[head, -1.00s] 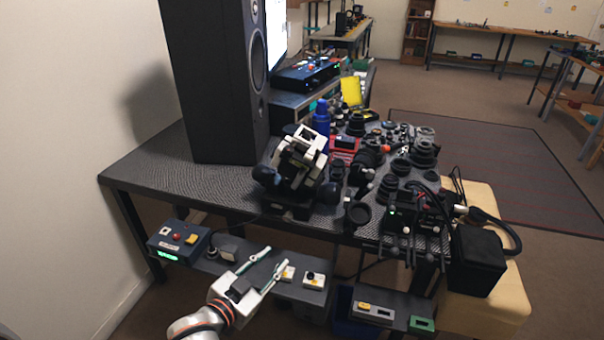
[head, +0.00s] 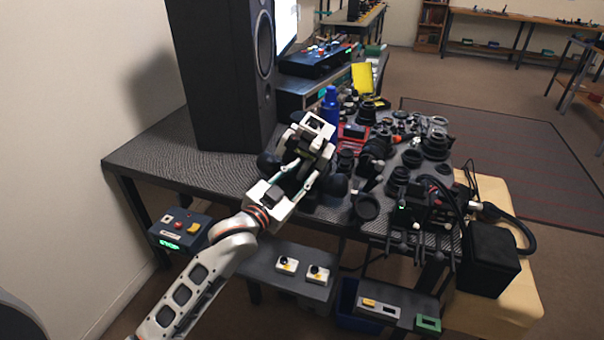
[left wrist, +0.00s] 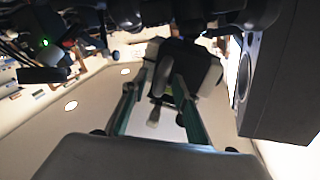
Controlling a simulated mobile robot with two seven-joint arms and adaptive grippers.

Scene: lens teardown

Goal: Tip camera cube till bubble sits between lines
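The camera cube (head: 313,128), a white and black block in a dark mount, stands near the front edge of the table. My left gripper (head: 304,169) reaches up to its near side, fingers apart. In the left wrist view the two fingers stretch toward the cube (left wrist: 204,70), with its dark body and pale edges just past or between the tips. I cannot tell whether they touch it. The bubble and its lines cannot be made out. My right gripper is not in view.
A tall black speaker (head: 222,75) stands close behind on the left. A blue bottle (head: 330,104) and many lenses crowd the table right of the cube. A control box (head: 180,229) and a low shelf with switches (head: 290,270) sit below the front edge.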

